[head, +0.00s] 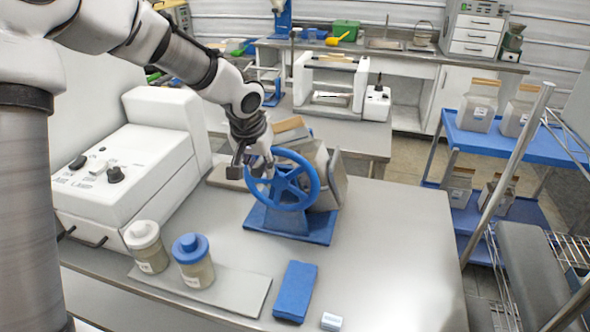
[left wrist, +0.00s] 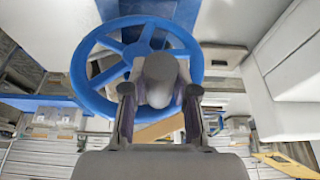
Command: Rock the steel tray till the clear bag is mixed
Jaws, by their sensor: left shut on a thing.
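A blue handwheel (head: 315,184) stands upright on a blue base (head: 290,225) on the bench. My left gripper (head: 262,171) is at the wheel's left side. In the left wrist view, the gripper (left wrist: 159,88) is shut on a grey rounded knob (left wrist: 160,72) on the wheel (left wrist: 81,70). Behind the wheel is a grey, tilted panel that looks like the steel tray (head: 334,182). A tan-topped piece, perhaps the clear bag's top (head: 289,128), shows above the wheel. The bag's contents and mixing state are hidden. My right gripper is not in view.
A white machine (head: 135,170) fills the bench's left side. Two jars, white-lidded (head: 148,247) and blue-lidded (head: 193,262), stand on a grey mat in front. A blue block (head: 295,291) and small white box (head: 331,321) lie near the front. The bench's right side is clear.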

